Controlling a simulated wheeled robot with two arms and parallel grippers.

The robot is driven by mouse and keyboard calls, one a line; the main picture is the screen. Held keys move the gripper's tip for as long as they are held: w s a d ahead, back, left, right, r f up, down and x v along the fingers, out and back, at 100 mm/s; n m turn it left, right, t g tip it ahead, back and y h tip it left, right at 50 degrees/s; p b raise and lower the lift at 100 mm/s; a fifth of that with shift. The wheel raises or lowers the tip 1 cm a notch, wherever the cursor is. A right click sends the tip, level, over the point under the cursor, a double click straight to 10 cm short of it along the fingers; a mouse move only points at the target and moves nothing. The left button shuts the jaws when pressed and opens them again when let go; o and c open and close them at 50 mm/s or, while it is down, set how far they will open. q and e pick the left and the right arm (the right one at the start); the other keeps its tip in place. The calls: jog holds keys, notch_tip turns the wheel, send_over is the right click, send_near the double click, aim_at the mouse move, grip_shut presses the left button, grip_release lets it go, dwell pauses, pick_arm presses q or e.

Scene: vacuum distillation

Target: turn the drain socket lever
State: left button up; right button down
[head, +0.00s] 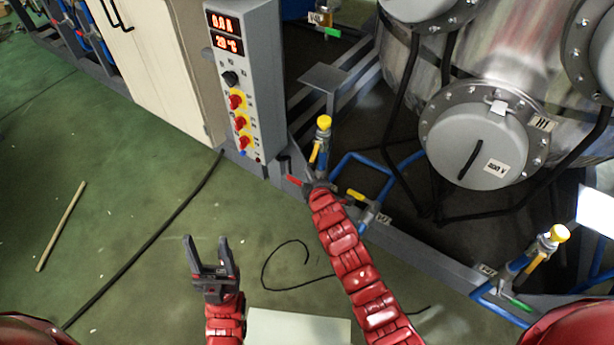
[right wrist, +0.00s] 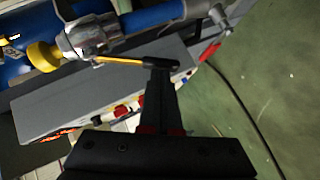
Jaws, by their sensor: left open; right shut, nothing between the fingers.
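A blue pipe fitting with a yellow cap (head: 324,122) stands upright at the frame's edge in the head view, with a yellow lever (head: 315,152) on its side. A red lever (head: 293,181) sticks out to the left near its foot. I cannot tell which is the drain socket lever. In the right wrist view the yellow lever (right wrist: 120,61) runs to my shut right gripper's tips (right wrist: 160,68); whether they touch is unclear. The right gripper is mostly hidden in the head view, by the fitting's foot. My left gripper (head: 212,262) is open and empty above the green floor.
A control box (head: 245,80) with red knobs and a display stands left of the fitting. Another yellow-capped fitting (head: 540,250) is at the right. A large steel vessel (head: 500,70) is behind. A black cable (head: 150,235) crosses the otherwise fairly clear floor.

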jog(key=shift+w+d+f, duration=0.3)
jog(key=shift+w+f, duration=0.1)
jog(key=shift+f, duration=0.05)
dwell(0.4)
